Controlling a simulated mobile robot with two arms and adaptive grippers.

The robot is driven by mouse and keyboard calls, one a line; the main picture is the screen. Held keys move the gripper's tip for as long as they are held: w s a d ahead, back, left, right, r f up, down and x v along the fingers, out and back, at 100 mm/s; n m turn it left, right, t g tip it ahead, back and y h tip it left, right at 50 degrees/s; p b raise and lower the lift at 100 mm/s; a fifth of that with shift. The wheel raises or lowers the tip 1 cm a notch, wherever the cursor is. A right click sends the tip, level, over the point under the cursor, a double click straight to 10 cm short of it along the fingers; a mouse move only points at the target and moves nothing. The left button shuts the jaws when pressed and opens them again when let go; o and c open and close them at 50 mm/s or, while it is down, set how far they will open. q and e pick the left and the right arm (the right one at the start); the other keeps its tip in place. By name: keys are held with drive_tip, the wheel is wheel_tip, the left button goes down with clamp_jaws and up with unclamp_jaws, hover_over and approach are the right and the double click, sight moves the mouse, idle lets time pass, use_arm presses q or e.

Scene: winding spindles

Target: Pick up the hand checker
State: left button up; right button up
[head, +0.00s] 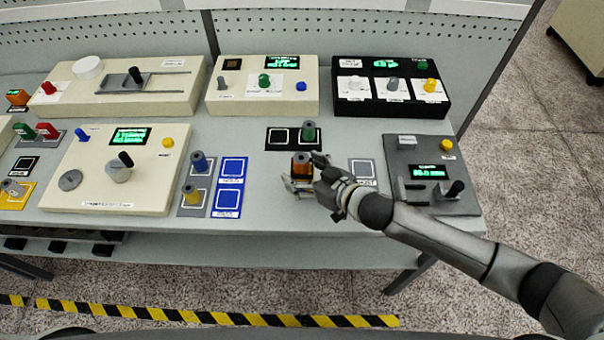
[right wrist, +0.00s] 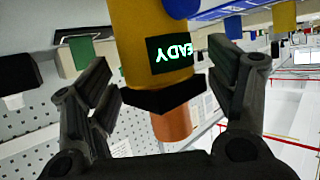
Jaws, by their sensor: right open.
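The hand checker (right wrist: 150,45) is a yellow-orange body with a black display reading "READY" upside down in the right wrist view. A black part and a copper-coloured cylinder (right wrist: 170,123) show below the display in that view. In the head view, the checker's orange-brown top (head: 301,165) stands near the front middle of the table. My left gripper is not in view.
A black two-square pad (head: 280,139) with a green spindle (head: 309,131) lies just behind. Blue pads (head: 229,186) are to the left, a grey pad (head: 363,172) and a grey console (head: 430,147) to the right. Larger consoles line the back.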

drive_tip(key=shift+w+a+f, duration=0.3)
drive_tip(key=shift+w+a, duration=0.05)
drive_tip(key=shift+w, duration=0.05)
drive_tip(key=shift+c, duration=0.2)
drive_tip(key=shift+r, duration=0.1)
drive_tip(key=c, duration=0.9)
drive_tip(key=shift+r+b, duration=0.3)
drive_tip(key=shift+r, duration=0.4)
drive_tip(key=s+r+b, duration=0.1)
drive_tip(key=s+r, duration=0.3)
drive_tip(key=s+r+b, duration=0.1)
drive_tip(key=s+r, duration=0.2)
drive_tip(key=s, duration=0.2)
drive_tip(key=s+r+b, duration=0.1)
drive_tip(key=s+r, duration=0.3)
drive_tip(key=s, duration=0.1)
drive_tip(key=shift+d+r+b, duration=0.1)
drive_tip(key=shift+r+b, duration=0.2)
drive_tip(key=shift+b, duration=0.05)
